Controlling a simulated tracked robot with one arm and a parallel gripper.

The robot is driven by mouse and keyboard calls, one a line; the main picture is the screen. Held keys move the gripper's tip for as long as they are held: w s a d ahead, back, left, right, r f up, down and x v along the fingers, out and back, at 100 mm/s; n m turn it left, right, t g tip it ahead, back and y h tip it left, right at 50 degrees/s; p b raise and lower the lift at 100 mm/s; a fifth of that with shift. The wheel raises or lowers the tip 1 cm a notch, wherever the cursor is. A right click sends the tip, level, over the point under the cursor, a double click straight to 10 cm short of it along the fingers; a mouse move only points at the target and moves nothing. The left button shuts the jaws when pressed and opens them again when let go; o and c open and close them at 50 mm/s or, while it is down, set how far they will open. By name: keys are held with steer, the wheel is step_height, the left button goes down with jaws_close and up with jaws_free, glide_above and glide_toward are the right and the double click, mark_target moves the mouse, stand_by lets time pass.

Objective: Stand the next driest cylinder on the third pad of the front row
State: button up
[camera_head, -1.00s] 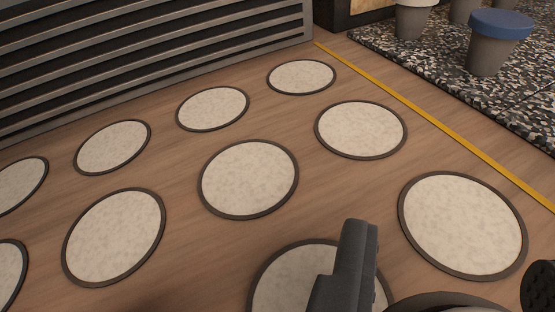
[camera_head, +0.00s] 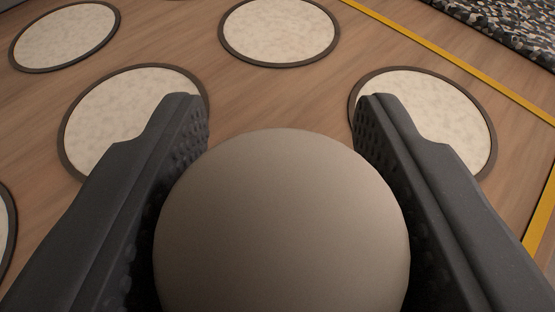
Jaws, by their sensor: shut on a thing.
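My gripper (camera_head: 280,105) has one dark, studded finger on each side of a smooth grey-beige cylinder (camera_head: 282,225) and is shut on it. I see the cylinder's round top from above; its sides and foot are hidden. Round cream pads with dark rims lie beyond it on the wooden surface. One pad (camera_head: 120,115) is partly behind the left finger, and another pad (camera_head: 440,115) is partly behind the right finger. A farther pad (camera_head: 280,30) is bare, and so is a pad (camera_head: 65,35) at the upper left. I cannot tell the cylinder's height above the surface.
A yellow line (camera_head: 450,55) runs along the right side of the wooden surface (camera_head: 240,95), with another stretch at the lower right. A speckled dark surface (camera_head: 500,25) lies beyond it. The visible pads hold nothing.

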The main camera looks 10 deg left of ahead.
steer(key=o, duration=1.1)
steer(key=shift+f, duration=0.1)
steer(key=shift+r, duration=0.2)
steer(key=p+v, duration=0.2)
steer(key=v, duration=1)
steer(key=shift+f, duration=0.15)
